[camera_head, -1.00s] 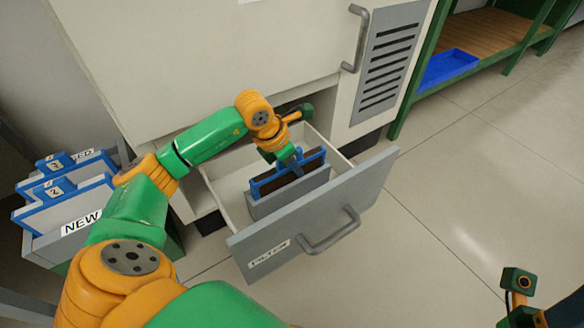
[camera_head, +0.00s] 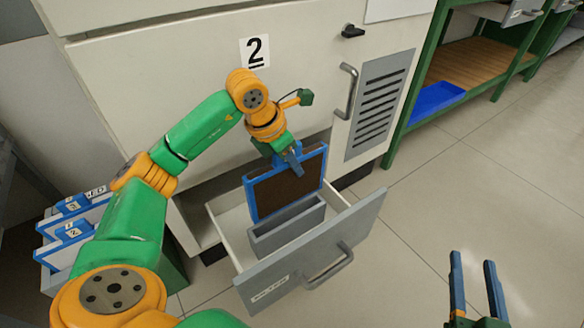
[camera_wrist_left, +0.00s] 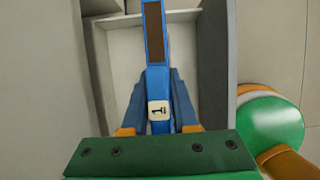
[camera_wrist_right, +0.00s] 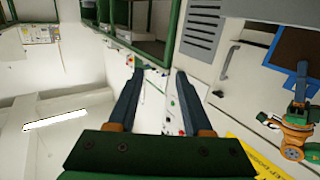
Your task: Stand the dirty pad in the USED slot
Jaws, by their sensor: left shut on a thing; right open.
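The dirty pad (camera_head: 287,187), a blue frame around a dark brown panel, is upright above the open drawer. My left gripper (camera_head: 294,160) is shut on its top edge. In the left wrist view the pad's blue handle (camera_wrist_left: 156,83) has a tag "1" and sits between the fingers. The pad also shows in the right wrist view (camera_wrist_right: 301,48). The rack (camera_head: 55,278) at the left has a label ending in "ED" at its back; which slot is free is hidden by my arm. My right gripper (camera_head: 477,285) is open and empty, far right of the drawer.
The grey holder (camera_head: 288,232) in the pulled-out drawer (camera_head: 312,262) is below the pad. Blue-framed white pads (camera_head: 66,246) stand in the rack. The cabinet front (camera_head: 200,60) is close behind the left arm. Floor at the right is clear.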

